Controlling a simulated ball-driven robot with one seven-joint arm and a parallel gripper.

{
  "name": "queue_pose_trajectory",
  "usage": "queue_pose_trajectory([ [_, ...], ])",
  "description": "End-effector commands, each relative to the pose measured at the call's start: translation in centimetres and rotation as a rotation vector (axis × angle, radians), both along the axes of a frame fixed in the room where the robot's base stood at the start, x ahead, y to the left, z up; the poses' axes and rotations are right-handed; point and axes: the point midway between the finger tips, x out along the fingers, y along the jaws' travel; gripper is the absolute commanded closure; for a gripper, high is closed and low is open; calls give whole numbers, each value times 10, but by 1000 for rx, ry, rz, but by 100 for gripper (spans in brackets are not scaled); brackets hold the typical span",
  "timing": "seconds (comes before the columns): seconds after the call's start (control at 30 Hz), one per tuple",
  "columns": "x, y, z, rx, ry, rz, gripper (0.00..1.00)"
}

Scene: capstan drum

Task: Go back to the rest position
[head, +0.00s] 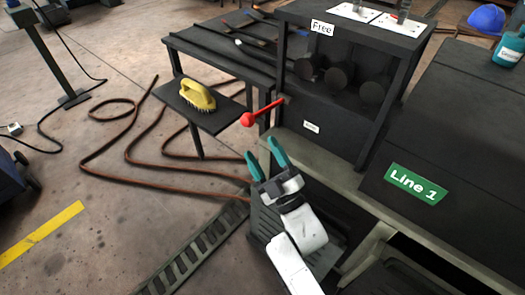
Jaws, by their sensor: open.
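My gripper (266,159) shows at the lower middle of the head view, with two teal fingers spread apart and nothing between them. It points up toward the dark cabinet, and my white arm runs down to the bottom edge. A red-knobbed lever (262,112) sticks out to the left from the cabinet's side, above my gripper in the picture. The fingers appear apart from the lever. Three dark round drums (338,77) sit inside the cabinet (318,132), under a shelf with a "Free" label.
A small dark side table (215,121) holds a yellow brush (197,95). A brown hose (130,160) loops over the floor, beside a slatted metal strip (196,250). A dark bench (455,120) with a green "Line 1" sign (416,184) stands right.

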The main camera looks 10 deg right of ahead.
Motion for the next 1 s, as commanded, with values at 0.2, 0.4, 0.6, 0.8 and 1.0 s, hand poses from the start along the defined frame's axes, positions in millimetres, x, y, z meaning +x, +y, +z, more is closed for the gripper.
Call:
queue_pose_trajectory([
  [0.2, 0, 0, 0, 0, 0, 0, 36],
  [0.4, 2, -8, -10, 9, 77, -13, 36],
  [0.6, -3, -43, -55, 65, 397, -78, 36],
  [0.8, -34, -83, -107, 159, 766, -167, 36],
  [1.0, -93, -118, -153, 274, 1125, -280, 36],
])
